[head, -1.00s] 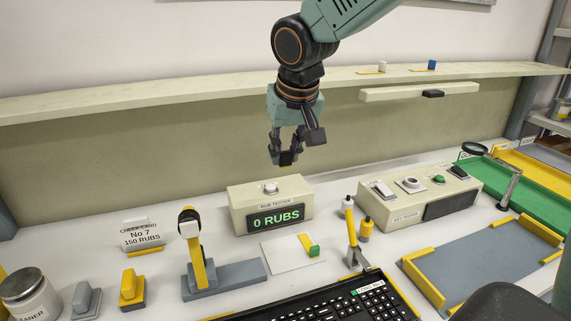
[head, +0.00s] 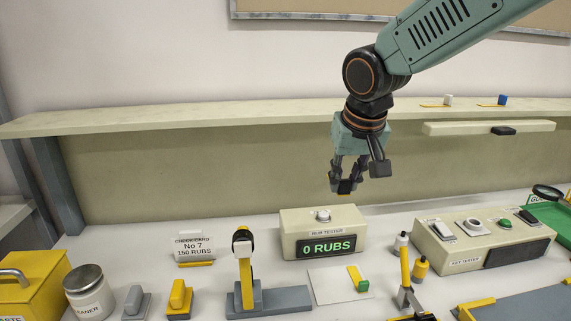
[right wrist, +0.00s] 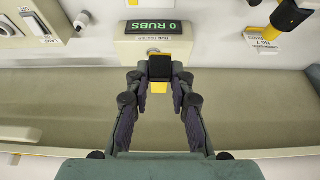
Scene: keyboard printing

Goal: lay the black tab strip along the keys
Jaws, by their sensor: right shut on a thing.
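My right gripper (head: 344,187) hangs in the air behind and above the rub tester, in front of the back panel. It is shut on a small black tab (right wrist: 160,67). The keys are not clearly in view now. My left gripper is not in view.
The rub tester (head: 323,231), reading 0 RUBS, stands below my right gripper. A white card (head: 330,292) with a green-tabbed yellow strip (head: 359,278) lies in front. The shelf (head: 240,116) holds white (head: 447,99) and blue (head: 502,99) tabs. The key tester (head: 480,243) stands right.

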